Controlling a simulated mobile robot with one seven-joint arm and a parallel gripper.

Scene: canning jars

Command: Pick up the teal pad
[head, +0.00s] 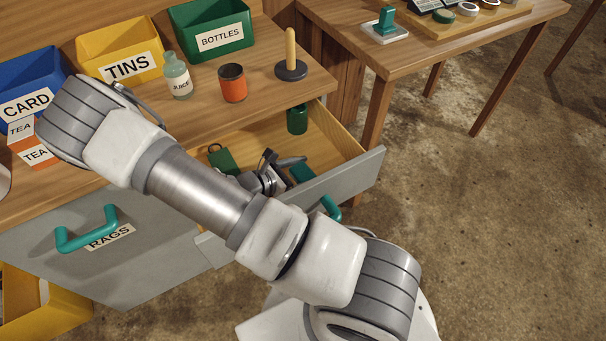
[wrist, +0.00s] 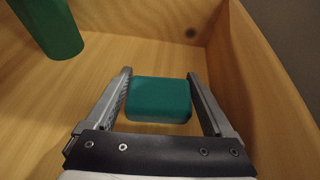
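The teal pad (wrist: 159,99) lies on the wooden floor of an open drawer. In the wrist view my gripper (wrist: 160,82) is open, with one finger on each side of the pad. A narrow gap shows at each side, and whether the fingers reach down to its height is hard to tell. In the head view the pad (head: 301,173) shows as a small teal block at the drawer's right end, beside my gripper (head: 285,168), partly hidden by the gripper and the drawer front.
The open drawer (head: 345,150) also holds a green cylinder (head: 297,119) and a dark green tag-like item (head: 222,159). In the wrist view the cylinder (wrist: 52,27) stands at upper left. The drawer's wooden side wall (wrist: 255,75) is close on the right.

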